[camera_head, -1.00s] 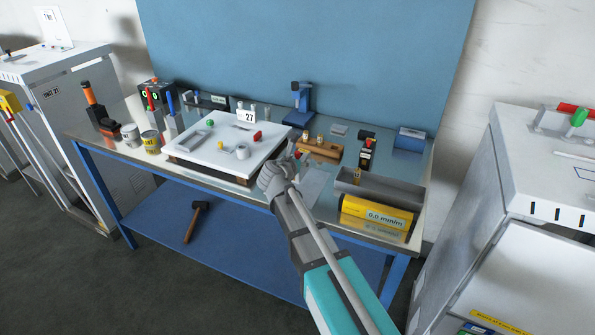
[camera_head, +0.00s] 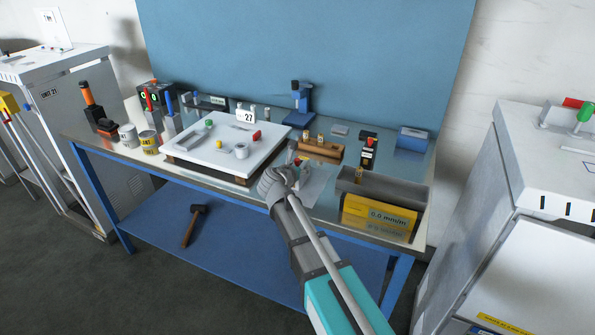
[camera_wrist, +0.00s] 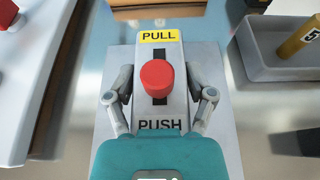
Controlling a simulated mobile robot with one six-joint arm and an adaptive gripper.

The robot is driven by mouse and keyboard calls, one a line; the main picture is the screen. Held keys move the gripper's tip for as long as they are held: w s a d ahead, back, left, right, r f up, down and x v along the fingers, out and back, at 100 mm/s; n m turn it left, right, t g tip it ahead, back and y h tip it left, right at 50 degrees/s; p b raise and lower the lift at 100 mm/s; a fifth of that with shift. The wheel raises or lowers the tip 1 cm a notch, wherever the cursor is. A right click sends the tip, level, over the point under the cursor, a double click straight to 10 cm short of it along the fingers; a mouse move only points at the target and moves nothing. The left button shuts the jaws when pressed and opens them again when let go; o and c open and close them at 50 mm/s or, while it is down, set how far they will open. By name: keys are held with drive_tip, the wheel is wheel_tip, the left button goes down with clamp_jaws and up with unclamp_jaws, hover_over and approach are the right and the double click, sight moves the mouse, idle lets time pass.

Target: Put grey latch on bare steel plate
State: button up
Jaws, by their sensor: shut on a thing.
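The grey latch (camera_wrist: 174,50) shows in the wrist view as a long block with a red knob, a yellow PULL label and the word PUSH. My gripper (camera_wrist: 158,88) has one finger on each side of it and is shut on it. The steel plate (camera_wrist: 216,130) is a bare grey sheet lying below the latch. It also shows in the head view (camera_head: 318,181), right of my gripper (camera_head: 290,172). My gripper and arm hide much of the latch in the head view. I cannot tell whether the latch touches the plate.
A white board (camera_head: 210,158) with coloured knobs stands left of my gripper. A grey open tray (camera_head: 385,188) and a yellow level box (camera_head: 375,215) stand to the right. A wooden block (camera_head: 320,149) stands behind. The bench is crowded around the plate.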

drive_tip(key=shift+f, duration=0.15)
drive_tip(key=o, duration=1.3)
drive_tip(key=shift+r, duration=0.2)
drive_tip(key=shift+s+r, duration=0.15)
drive_tip(key=shift+s, duration=0.1)
drive_tip(key=p+v, duration=0.4)
drive_tip(key=v, duration=0.7)
drive_tip(key=shift+s+a, duration=0.15)
drive_tip(key=shift+s, duration=0.05)
drive_tip(key=shift+s, duration=0.1)
